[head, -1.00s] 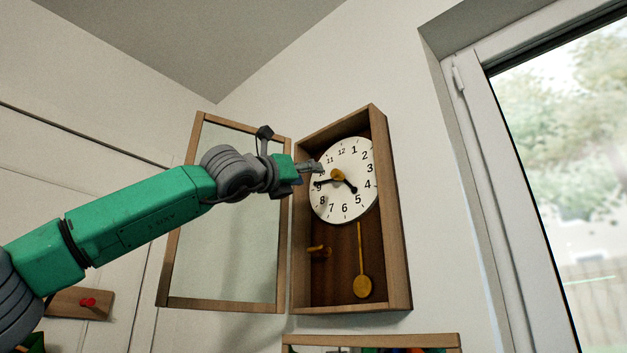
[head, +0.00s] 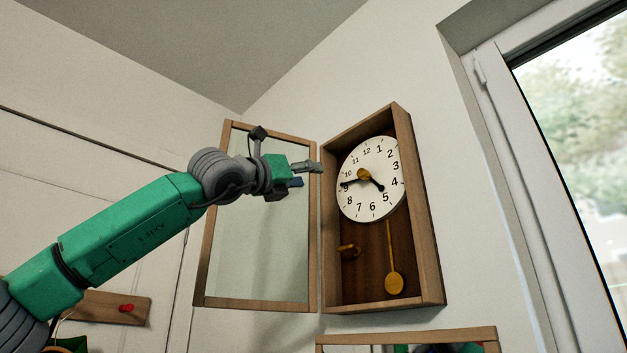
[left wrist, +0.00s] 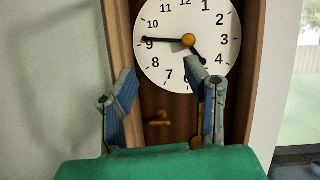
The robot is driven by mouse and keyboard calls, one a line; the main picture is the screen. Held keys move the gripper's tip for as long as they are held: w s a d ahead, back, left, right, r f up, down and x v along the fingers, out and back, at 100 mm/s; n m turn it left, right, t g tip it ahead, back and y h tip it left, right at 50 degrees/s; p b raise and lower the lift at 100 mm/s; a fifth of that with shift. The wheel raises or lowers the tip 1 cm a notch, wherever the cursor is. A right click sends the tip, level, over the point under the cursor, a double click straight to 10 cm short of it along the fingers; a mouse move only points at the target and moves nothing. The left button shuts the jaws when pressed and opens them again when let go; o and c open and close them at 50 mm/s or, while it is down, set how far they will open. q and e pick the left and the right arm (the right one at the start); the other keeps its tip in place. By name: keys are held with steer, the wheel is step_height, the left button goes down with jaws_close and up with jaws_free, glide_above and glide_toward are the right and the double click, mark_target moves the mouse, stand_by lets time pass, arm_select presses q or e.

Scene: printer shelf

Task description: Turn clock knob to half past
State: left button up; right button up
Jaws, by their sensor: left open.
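The clock is a wooden case (head: 432,240) on the wall with a white round dial (head: 372,204). Its brass centre knob (head: 363,174) also shows in the left wrist view (left wrist: 189,40). The long black hand points at 9 and the short one between 4 and 5. A brass pendulum (head: 394,284) hangs below the dial. The glass door (head: 258,235) stands open to the left. My left gripper (head: 310,174) is open and empty, left of the dial and apart from it. In the left wrist view its fingers (left wrist: 160,82) are spread below the knob. My right gripper is not in view.
A brass key-like piece (head: 348,250) is inside the case at lower left. A window (head: 575,130) is at the right. A wooden frame (head: 405,336) stands below the clock. A wooden board with a red peg (head: 126,308) is at lower left.

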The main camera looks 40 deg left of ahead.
arm_select(q)
steer(key=shift+s+a, duration=0.1)
steer(key=shift+s, duration=0.25)
steer(key=v, duration=1.2)
steer(key=shift+w+f, duration=0.1)
